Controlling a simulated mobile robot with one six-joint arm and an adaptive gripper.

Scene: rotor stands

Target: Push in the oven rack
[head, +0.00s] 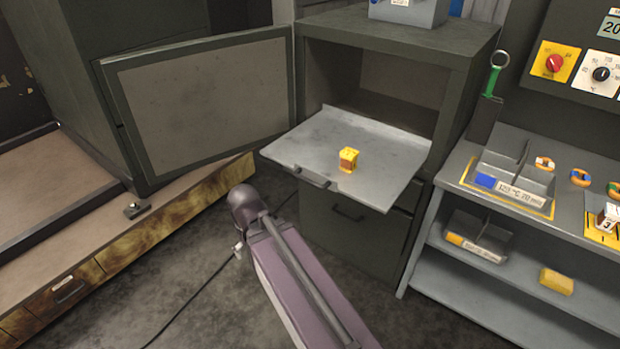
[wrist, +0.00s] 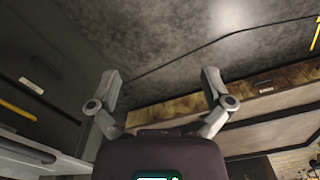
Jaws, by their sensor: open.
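The oven rack (head: 320,140) is a flat grey tray that sticks well out of the open oven cabinet (head: 392,85) in the head view. A handle (head: 311,177) sits on its front edge. The oven door (head: 205,100) is swung open to the left. My gripper (wrist: 160,88) is open and empty in the wrist view, with floor beyond its fingers. In the head view my arm rises from the bottom, and the gripper cannot be made out there. It does not appear to touch the rack.
A shelf unit (head: 590,295) with trays and rings stands at the right. A low bench with drawers (head: 130,245) is at the left. A drawer front (head: 345,225) is below the rack. A dark cable lies on the floor (head: 190,275), which is otherwise mostly clear.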

